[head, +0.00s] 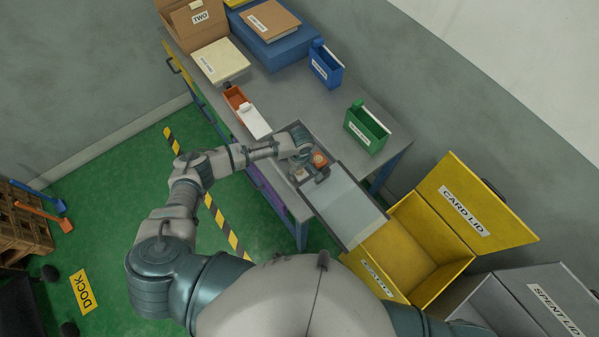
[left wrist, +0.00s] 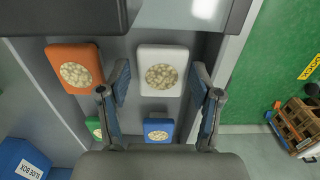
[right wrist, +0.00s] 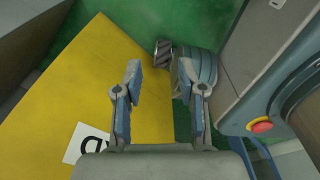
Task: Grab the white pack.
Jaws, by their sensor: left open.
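The white pack (left wrist: 162,58), with a round window showing pale beads, lies in a grey tray (left wrist: 118,50) in the left wrist view. My left gripper (left wrist: 160,82) is open, its two fingers on either side of the white pack in the picture. I cannot tell whether they touch it. In the head view my left gripper (head: 303,158) is over the tray, and the white pack (head: 300,174) shows small beside it. My right gripper (right wrist: 160,78) is open and empty, near the yellow box (right wrist: 90,80).
An orange pack (left wrist: 75,70), a blue pack (left wrist: 158,130) and a partly hidden green pack (left wrist: 95,127) lie around the white one. Blue (head: 326,66) and green (head: 367,130) boxes stand on the bench. A pale chute (head: 345,205) leads toward the yellow box (head: 425,235).

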